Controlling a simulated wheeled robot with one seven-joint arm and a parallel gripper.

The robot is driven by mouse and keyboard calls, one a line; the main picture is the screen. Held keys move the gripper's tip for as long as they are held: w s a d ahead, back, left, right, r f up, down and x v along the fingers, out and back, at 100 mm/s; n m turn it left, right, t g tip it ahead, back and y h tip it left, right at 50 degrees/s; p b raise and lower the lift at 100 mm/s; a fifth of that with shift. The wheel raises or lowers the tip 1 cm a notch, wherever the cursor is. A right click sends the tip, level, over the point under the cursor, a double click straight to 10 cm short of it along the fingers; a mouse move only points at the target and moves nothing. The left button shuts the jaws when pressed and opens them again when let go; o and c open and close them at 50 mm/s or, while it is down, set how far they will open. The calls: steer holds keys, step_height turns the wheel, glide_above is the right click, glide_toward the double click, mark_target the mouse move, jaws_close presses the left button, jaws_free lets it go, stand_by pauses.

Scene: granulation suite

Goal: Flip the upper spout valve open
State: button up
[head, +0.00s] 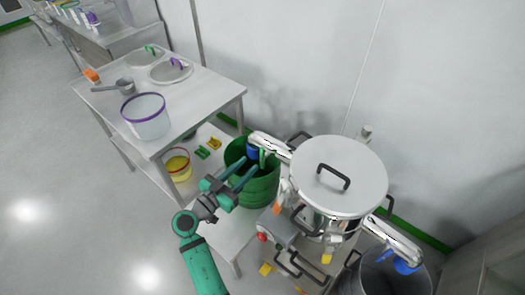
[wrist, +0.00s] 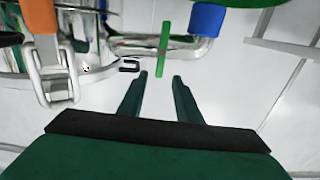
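The lidded steel vessel (head: 362,172) stands at centre right in the head view. A steel spout (head: 272,142) leaves its left side above a green bucket and carries a blue part (head: 253,152) at its end. In the wrist view a thin green lever (wrist: 164,48) crosses the spout pipe (wrist: 182,45), with the blue part (wrist: 206,20) to its right. My gripper (head: 250,166) is open and empty beside this spout. In the wrist view its fingertips (wrist: 160,76) are apart, just short of the lever, with no visible contact.
The green bucket (head: 262,188) stands below my gripper. A second spout (head: 392,238) with a blue part hangs over a steel bin (head: 365,275). An orange clamp (wrist: 46,45) is near my gripper's left. A steel table (head: 198,95) holds a white pail (head: 147,123).

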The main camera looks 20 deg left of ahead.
mark_target(261, 154)
steer(key=x, duration=0.9)
steer(key=shift+w, duration=0.1)
steer(key=shift+a, duration=0.1)
steer(key=c, duration=0.4)
jaws_close()
